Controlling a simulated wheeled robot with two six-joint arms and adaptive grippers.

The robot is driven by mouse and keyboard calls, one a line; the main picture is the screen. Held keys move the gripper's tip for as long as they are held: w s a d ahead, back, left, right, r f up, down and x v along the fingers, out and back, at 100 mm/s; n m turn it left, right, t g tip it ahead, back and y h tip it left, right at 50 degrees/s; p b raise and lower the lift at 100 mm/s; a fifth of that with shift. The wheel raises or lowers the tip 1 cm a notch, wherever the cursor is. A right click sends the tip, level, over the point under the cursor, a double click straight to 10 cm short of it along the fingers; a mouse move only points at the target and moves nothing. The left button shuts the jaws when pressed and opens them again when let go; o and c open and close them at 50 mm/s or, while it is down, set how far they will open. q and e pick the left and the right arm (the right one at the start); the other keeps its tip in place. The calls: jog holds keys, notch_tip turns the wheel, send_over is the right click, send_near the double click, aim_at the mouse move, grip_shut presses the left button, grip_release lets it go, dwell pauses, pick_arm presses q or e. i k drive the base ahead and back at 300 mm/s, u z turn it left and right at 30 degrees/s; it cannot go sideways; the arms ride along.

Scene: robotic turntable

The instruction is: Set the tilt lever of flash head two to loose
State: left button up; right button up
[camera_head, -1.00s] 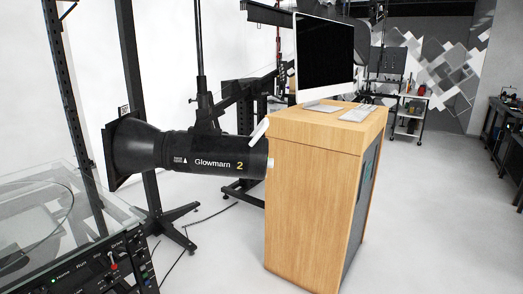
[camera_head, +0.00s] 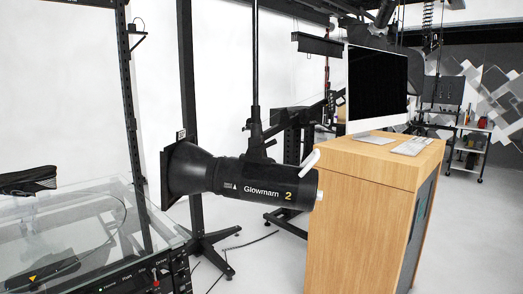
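Flash head two (camera_head: 262,187) is a black cylinder marked "Glowmarn 2", with a wide reflector facing left. It hangs from a dark vertical pole near the middle of the head view. A white lever (camera_head: 311,160) sticks up at a slant near its rear right end, in front of the wooden cabinet's edge. I cannot tell from this distance whether this is the tilt lever or how it is set. Neither of my grippers is in view.
A wooden cabinet (camera_head: 357,222) with a monitor (camera_head: 377,84) and keyboard (camera_head: 411,146) stands right of the flash head. A glass-topped turntable unit (camera_head: 80,222) with a control panel is at the lower left. A dark stand (camera_head: 190,120) rises behind the flash head. Bare floor lies below it.

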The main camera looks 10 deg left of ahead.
aim_at(265, 147)
jog(key=z, duration=1.45)
jog(key=i, duration=3.85)
jog(key=u, duration=4.55)
jog(key=i, duration=0.95)
jog(key=z, duration=0.05)
